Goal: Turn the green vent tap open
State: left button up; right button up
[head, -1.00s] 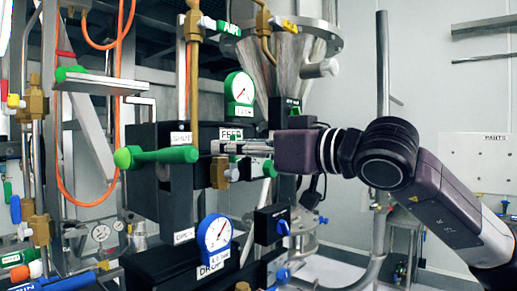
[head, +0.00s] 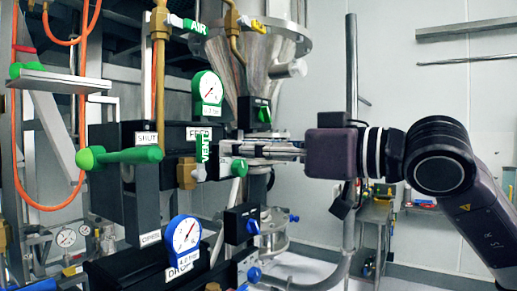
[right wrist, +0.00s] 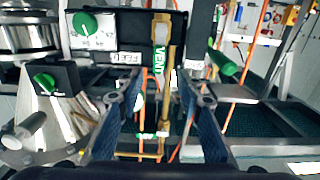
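The green vent tap (head: 203,150) has an upright flat handle with the word VENT on it, above a brass fitting (head: 187,172) in the head view. In the right wrist view the green VENT handle (right wrist: 160,57) lies ahead, between my finger lines. My right gripper (head: 225,148) comes in from the right, its fingers pointing left at the tap, with a small gap in the head view. In the right wrist view its two fingers (right wrist: 161,100) are spread apart with nothing gripped between them. My left gripper is not in view.
A long green lever (head: 120,157) stands left of the tap. A green gauge (head: 208,92) is above and a blue gauge (head: 183,237) below. A small green knob (head: 239,168) sits just under my fingers. A metal hopper (head: 240,70) is behind.

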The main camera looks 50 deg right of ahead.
jog(key=shift+s+d, duration=0.1)
jog(key=shift+s, duration=0.85)
